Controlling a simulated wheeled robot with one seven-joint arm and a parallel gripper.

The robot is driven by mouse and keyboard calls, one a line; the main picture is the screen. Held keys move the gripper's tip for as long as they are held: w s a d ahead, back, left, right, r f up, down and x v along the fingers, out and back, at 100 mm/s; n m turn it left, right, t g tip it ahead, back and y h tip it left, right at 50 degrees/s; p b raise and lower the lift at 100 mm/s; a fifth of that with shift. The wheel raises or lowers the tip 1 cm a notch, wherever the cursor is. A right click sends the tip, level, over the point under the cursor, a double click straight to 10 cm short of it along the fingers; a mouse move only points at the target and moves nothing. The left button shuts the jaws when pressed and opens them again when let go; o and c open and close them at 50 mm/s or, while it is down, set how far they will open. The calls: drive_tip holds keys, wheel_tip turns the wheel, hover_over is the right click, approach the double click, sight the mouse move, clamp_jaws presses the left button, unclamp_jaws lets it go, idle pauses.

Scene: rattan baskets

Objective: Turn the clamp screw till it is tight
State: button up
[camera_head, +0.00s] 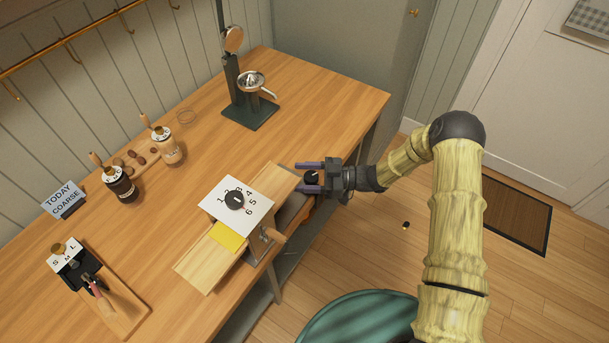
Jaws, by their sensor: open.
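My gripper (308,177) is at the table's right edge, its two purple fingers open and pointing left. A small dark round knob (312,177) shows between the fingers; I cannot tell whether they touch it, or whether it is the clamp screw. A metal bracket (262,247) with a wooden handle (273,235) sits at the table's front edge, below and left of my gripper. Beside it is a wooden box (205,262) with a yellow note (227,236). A white plate numbered 1 to 6 (218,190) with a black dial (235,200) stands over the box.
A dark green stand (250,112) with a metal portafilter is at the back of the wooden table (310,110). Two jars (122,188), a "TODAY COARSE" sign (63,199) and a board with a black device (120,310) stand left. A green round seat (360,320) is below.

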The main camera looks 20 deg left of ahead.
drive_tip(key=c, duration=1)
drive_tip(key=shift+m+t, duration=0.5)
drive_tip(key=shift+t, duration=0.2)
drive_tip(key=m+t, duration=0.1)
drive_tip(key=t, duration=0.1)
drive_tip(key=m+t, duration=0.1)
drive_tip(key=shift+w+m+t+y, duration=0.2)
drive_tip(key=shift+m+t+y, duration=0.1)
drive_tip(key=shift+t, duration=0.1)
drive_tip(key=m+t, duration=0.1)
drive_tip(key=t, duration=0.1)
drive_tip(key=m+t+h, duration=0.1)
drive_tip(key=m+t, duration=0.1)
drive_tip(key=t, duration=0.1)
drive_tip(key=shift+w+f+m+t+b, duration=0.1)
drive_tip(key=shift+w+m+t+b, duration=0.1)
drive_tip(key=shift+m+t+b, duration=0.15)
drive_tip(key=m+t+h, duration=0.2)
drive_tip(key=t, duration=0.1)
drive_tip(key=shift+w+t, duration=0.15)
drive_tip(key=shift+t, duration=0.1)
drive_tip(key=shift+w+d+m+t+h+b, duration=0.15)
drive_tip(key=shift+m+t+h+b, duration=0.05)
drive_tip(key=shift+m+t+h, duration=0.65)
drive_tip(key=shift+w+d+m+t+h+b, duration=0.1)
drive_tip(key=shift+w+m+t+h+b, duration=0.05)
drive_tip(key=shift+m+t+h, duration=0.65)
drive_tip(key=shift+t, duration=0.25)
